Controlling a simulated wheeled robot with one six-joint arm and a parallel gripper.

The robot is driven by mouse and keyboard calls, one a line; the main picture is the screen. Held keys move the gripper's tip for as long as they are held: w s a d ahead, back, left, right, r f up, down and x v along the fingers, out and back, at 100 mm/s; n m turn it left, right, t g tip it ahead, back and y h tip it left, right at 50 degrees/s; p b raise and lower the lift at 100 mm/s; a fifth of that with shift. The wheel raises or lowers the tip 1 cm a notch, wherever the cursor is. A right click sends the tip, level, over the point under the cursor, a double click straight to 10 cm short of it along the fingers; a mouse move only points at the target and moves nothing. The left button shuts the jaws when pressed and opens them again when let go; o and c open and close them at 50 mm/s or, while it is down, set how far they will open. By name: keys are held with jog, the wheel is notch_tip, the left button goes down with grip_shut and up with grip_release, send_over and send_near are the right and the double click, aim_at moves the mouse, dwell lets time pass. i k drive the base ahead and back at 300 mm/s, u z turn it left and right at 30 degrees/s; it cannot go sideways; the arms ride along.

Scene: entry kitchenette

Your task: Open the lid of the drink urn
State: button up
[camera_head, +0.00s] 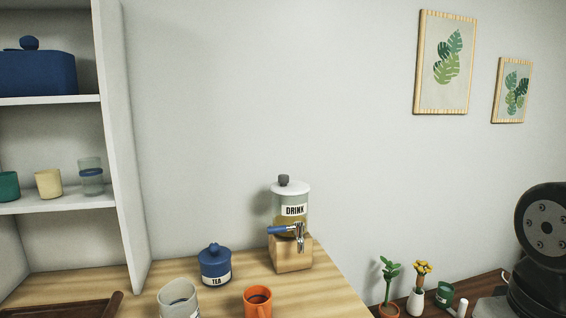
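The drink urn (293,211) stands on a wooden block (290,254) near the right end of the wooden counter. It is a clear jar with a "DRINK" label, and yellowish liquid shows low inside. Its white lid (291,188) with a dark grey knob sits on top and looks closed. A metal tap with a blue handle (279,230) sticks out at its front. My gripper is not in view. A dark round joint of my arm shows at the right edge.
A blue tea jar (215,267), an orange mug (257,301) and a pale cup (178,298) stand left of and in front of the urn. White shelves (50,204) rise at left. Potted plants (389,284) stand lower at right. The wall space above the urn is clear.

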aim_at(285, 186)
jog(key=i, duration=0.7)
jog(key=u, duration=0.9)
jog(key=i, duration=0.3)
jog(key=z, duration=0.05)
